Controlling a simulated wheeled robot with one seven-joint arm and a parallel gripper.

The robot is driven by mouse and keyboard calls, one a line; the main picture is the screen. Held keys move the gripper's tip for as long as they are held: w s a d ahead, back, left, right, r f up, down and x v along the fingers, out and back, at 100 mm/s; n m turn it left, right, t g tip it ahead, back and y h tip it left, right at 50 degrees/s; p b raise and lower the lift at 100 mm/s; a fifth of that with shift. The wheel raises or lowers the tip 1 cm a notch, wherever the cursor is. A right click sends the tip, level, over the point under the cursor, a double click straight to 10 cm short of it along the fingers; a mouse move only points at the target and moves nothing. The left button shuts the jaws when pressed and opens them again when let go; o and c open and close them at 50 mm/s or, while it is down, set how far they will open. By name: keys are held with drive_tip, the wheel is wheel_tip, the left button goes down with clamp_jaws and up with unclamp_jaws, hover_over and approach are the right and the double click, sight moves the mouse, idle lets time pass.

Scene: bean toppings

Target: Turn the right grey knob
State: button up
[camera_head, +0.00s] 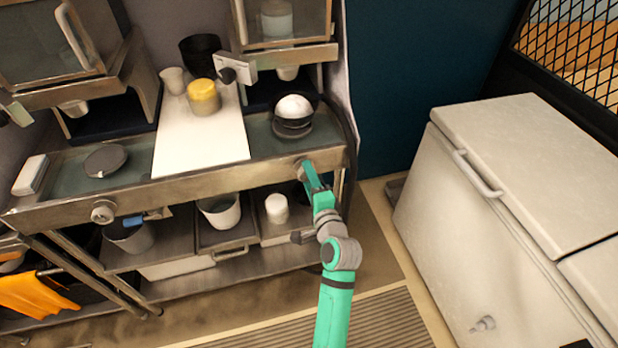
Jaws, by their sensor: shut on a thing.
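The right grey knob (299,167) sits on the front edge of the metal counter (190,185), near its right end, mostly hidden by my gripper. My green arm comes up from the bottom of the view. My gripper (305,172) is at the counter front, shut on the right knob. The fingers are small here, and the knob's turn angle cannot be made out. A second grey knob (103,212) is on the same front edge at the left, apart from my gripper.
A white dome on a dark base (293,115) stands on the counter above the right knob. A white board (205,140) holds a yellow-topped pot (204,97). Pots stand on the shelf below. A white chest freezer (500,200) is at the right. Floor is clear between.

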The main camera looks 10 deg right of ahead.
drive_tip(key=o, duration=1)
drive_tip(key=shift+o, duration=0.2)
drive_tip(key=shift+s, duration=0.1)
drive_tip(key=s+r, duration=0.1)
drive_tip(key=s, duration=0.9)
drive_tip(key=shift+s+d, duration=0.3)
drive_tip(key=shift+d, duration=0.1)
